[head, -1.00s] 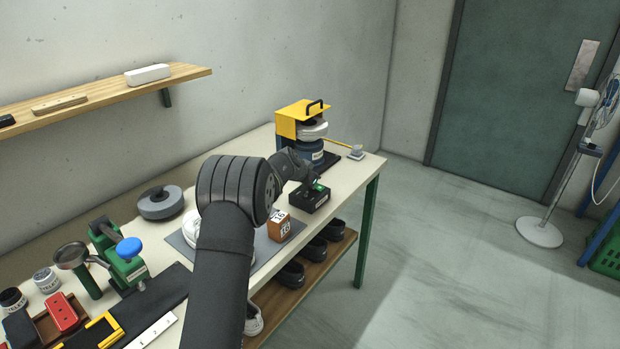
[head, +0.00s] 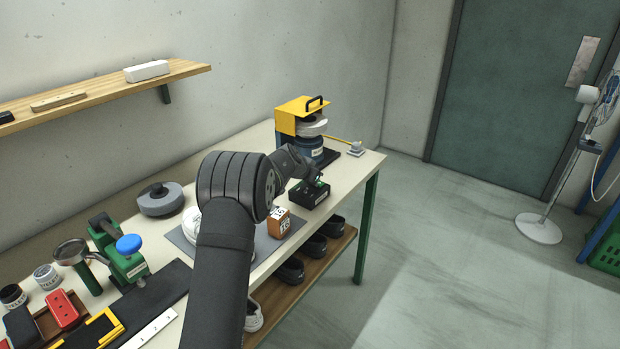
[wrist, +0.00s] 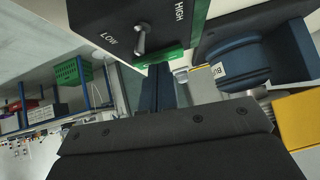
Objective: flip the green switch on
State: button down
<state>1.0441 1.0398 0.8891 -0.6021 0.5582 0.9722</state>
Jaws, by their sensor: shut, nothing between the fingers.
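The black control box (head: 312,196) stands near the right end of the bench in the head view. The green switch (head: 322,185) is on its top, partly covered by my gripper. In the wrist view the box (wrist: 105,18) shows LOW and HIGH lettering and a metal lever, and the green switch (wrist: 172,54) is at its edge. My gripper (head: 317,178) is shut and empty, with its fingertips (wrist: 165,72) right at the green switch. I cannot tell whether they touch it. The tilt of the switch is unclear.
An orange-brown cube (head: 280,225) sits to the left of the box. Shoes rest on the shelf below, and the bench edge is close.

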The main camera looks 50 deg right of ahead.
jog(key=shift+r, duration=0.55)
notch_tip(320, 180, up, 3)
jog(key=shift+r, duration=0.1)
jog(key=v, duration=0.9)
jog(key=shift+w+a+r, duration=0.25)
jog(key=shift+a, duration=0.1)
jog(key=shift+w, duration=0.1)
jog(key=shift+w+d+g, duration=0.25)
jog(key=shift+w+g, duration=0.05)
jog(key=shift+w, duration=0.55)
